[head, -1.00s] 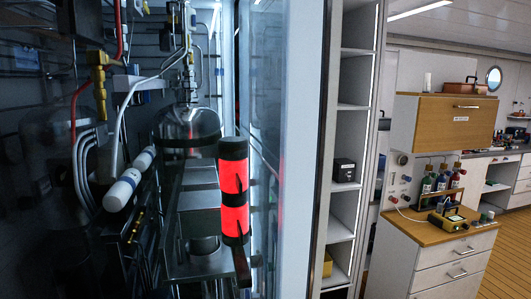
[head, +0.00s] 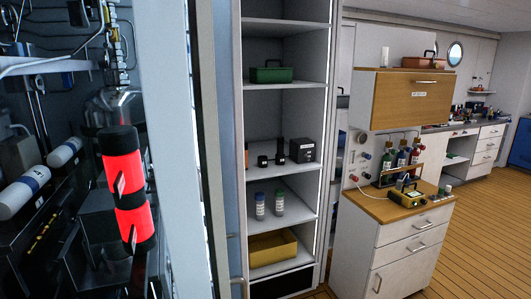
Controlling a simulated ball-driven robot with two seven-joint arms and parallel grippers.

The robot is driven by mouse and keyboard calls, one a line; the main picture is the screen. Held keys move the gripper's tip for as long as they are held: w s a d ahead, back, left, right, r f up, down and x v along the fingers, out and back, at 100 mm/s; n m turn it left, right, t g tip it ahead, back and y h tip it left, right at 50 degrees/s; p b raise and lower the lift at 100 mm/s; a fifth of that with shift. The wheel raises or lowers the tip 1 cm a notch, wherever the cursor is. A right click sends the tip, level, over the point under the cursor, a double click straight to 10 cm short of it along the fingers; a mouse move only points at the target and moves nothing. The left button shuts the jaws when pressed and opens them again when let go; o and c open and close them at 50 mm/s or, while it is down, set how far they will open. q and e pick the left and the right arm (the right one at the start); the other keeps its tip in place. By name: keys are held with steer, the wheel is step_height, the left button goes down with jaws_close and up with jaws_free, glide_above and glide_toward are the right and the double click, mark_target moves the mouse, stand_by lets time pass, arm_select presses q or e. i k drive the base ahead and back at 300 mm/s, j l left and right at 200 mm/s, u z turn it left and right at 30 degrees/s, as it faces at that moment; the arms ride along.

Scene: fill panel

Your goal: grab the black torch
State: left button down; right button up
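I cannot make out a clear black torch. On the middle shelf of the tall open cabinet several small dark items stand in a row: a low black item (head: 262,161), a thin upright black item (head: 280,151) and a black box (head: 303,151). They are too small to tell whether one is a torch.
The tall white shelf cabinet (head: 279,92) also holds a green toolbox (head: 271,74), two small bottles (head: 279,204) and a yellow bin (head: 272,248). A wooden-topped drawer unit (head: 405,250) stands right of it. Wooden floor (head: 485,235) is open at the right.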

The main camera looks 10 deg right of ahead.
mark_target(280, 144)
steer(key=i+l+u, duration=0.1)
steer(key=l, duration=0.5)
steer(key=i+l+u, duration=0.1)
steer(key=l, duration=0.5)
steer(key=i+l+u, duration=0.1)
steer(key=l, duration=0.55)
steer(key=i+l+u, duration=0.1)
steer(key=l, duration=0.5)
steer(key=i, duration=0.1)
